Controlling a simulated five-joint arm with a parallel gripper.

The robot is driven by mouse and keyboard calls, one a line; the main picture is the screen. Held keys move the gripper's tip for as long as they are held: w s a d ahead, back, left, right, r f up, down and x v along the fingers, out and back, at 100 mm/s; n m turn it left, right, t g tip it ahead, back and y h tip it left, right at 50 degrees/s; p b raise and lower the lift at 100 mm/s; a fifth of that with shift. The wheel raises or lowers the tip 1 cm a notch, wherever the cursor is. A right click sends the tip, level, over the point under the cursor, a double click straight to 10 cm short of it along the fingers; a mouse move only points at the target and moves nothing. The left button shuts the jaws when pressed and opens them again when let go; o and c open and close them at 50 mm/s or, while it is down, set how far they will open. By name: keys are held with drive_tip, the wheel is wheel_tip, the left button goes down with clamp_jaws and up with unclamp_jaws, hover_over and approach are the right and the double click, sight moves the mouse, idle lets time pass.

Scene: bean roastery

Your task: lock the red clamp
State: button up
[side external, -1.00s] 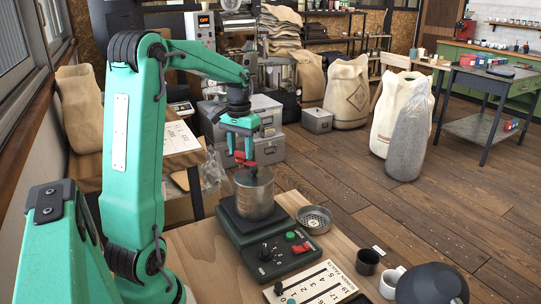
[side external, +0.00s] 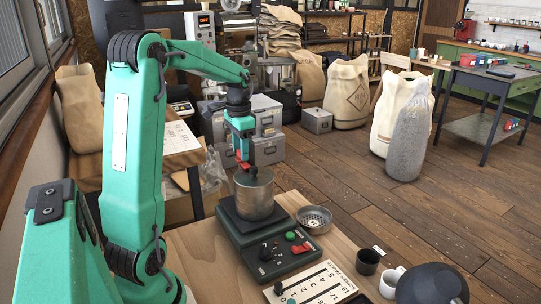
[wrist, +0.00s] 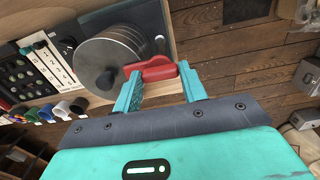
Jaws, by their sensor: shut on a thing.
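The red clamp (side external: 241,165) is at the top of a metal canister (side external: 254,197), which stands upright on a dark green machine (side external: 270,245). In the wrist view the clamp (wrist: 152,71) is a red lever at the edge of the canister's round lid (wrist: 110,60), which has a black knob. My gripper (side external: 243,157) is above the canister's rim, shut on the clamp. In the wrist view my gripper's two teal fingers (wrist: 160,82) are at the clamp's sides. The clamp's lower part and its seat are hidden.
The machine has a dial, a green button and a red switch (side external: 300,248). A round perforated metal dish (side external: 314,219) sits right of the canister. A numbered board (side external: 305,285), a black cup (side external: 367,262) and a white mug (side external: 391,282) stand nearer the camera on the wooden table.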

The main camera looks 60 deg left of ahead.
drive_tip(key=o, duration=1)
drive_tip(key=shift+r, duration=3.95)
